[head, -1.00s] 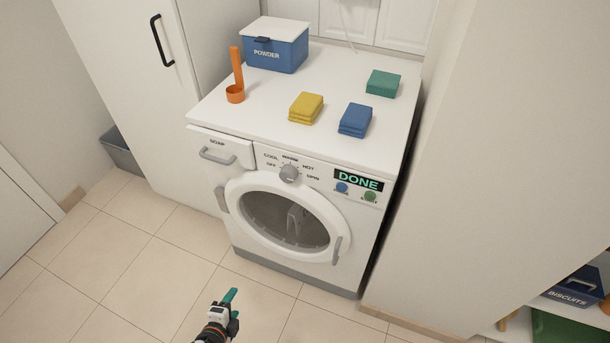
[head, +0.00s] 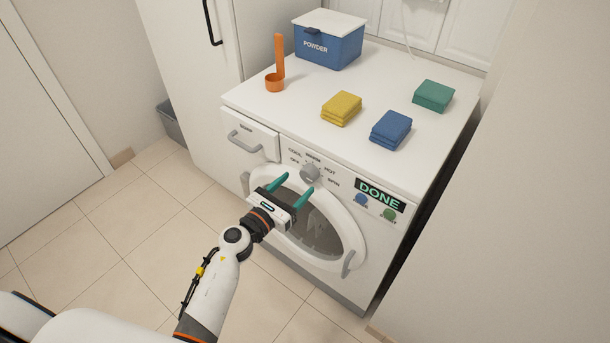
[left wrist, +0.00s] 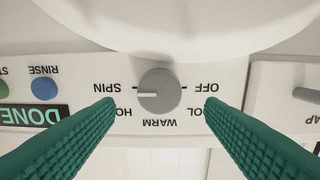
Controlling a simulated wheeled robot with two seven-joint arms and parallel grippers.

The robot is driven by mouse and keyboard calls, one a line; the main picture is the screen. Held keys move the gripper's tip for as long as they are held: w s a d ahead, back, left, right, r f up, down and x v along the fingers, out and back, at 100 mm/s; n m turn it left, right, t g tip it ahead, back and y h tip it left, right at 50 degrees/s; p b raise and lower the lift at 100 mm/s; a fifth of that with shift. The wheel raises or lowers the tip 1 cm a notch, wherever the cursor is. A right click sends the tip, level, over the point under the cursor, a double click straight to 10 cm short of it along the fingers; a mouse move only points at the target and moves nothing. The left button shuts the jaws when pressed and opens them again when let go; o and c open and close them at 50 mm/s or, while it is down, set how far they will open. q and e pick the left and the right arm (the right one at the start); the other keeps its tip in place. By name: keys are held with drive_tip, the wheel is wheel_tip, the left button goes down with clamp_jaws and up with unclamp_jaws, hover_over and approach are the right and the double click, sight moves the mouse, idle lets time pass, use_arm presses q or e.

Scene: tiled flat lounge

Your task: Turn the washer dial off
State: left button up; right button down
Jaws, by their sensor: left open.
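The washer (head: 375,238) is white, with a round glass door and a display reading DONE. Its grey dial (head: 311,173) is on the front panel, with OFF, COOL, WARM, HOT and SPIN around it. In the left wrist view the panel appears upside down, and the dial (left wrist: 160,91) has its white mark pointing left, toward SPIN. My left gripper (head: 293,186) is open and empty in front of the panel, just short of the dial. In the left wrist view its teal fingers stand either side of the dial, apparently not touching it. My right gripper is out of view.
The round door (head: 352,228) with its handle is below the dial. A soap drawer (head: 250,138) is to the left, blue and green buttons (head: 389,214) to the right. A powder box (head: 330,40), an orange scoop (head: 275,82) and folded cloths (head: 341,107) are on top.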

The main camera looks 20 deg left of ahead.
sight(306, 176)
use_arm(q)
drive_tip(key=shift+x, duration=2.25)
drive_tip(key=shift+c, duration=0.2)
drive_tip(key=c, duration=0.9)
